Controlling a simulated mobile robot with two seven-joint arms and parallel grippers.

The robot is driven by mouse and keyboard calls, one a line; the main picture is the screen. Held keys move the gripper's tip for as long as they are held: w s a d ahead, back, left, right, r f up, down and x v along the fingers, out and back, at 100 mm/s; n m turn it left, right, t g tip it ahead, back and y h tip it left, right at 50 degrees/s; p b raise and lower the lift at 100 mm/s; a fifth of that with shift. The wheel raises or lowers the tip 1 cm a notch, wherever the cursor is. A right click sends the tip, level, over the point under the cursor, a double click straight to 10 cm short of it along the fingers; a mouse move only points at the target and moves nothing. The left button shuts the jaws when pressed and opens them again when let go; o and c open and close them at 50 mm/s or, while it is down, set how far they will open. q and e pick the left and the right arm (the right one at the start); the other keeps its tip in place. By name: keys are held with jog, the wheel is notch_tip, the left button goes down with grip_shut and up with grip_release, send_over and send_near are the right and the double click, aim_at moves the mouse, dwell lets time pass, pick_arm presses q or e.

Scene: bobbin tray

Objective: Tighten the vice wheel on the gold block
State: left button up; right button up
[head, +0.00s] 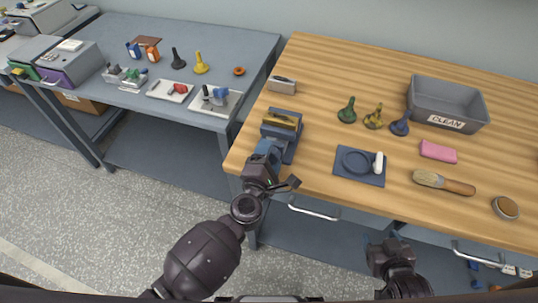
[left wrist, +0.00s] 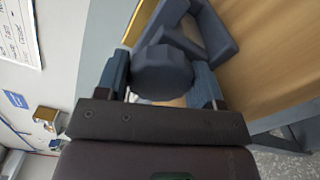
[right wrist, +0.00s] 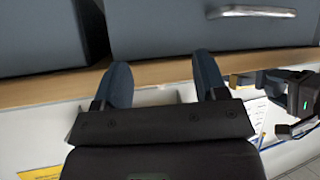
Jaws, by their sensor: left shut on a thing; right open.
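The blue-grey vice (head: 283,140) stands at the left front edge of the wooden bench. The gold block (head: 281,120) sits between its jaws in the head view. The vice wheel (left wrist: 162,72) shows in the left wrist view as a dark many-sided knob. My left gripper (head: 268,150) is shut on the wheel, with one finger on each side of it. In the head view the gripper hides most of the wheel. My right gripper (head: 391,237) is open and empty, low in front of the bench; its spread fingers also show in the right wrist view (right wrist: 160,85).
A grey CLEAN bin (head: 447,104), several stoppers (head: 373,117), a blue mat with a ring (head: 350,172), a pink sponge (head: 438,151), a brush (head: 444,182) and a round tin (head: 506,207) lie on the bench. A grey side table (head: 140,40) stands to the left.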

dwell(0.7)
pick_arm(q)
jog(key=o, duration=0.9)
jog(key=v, duration=1.1)
jog(key=shift+w+d, duration=0.1)
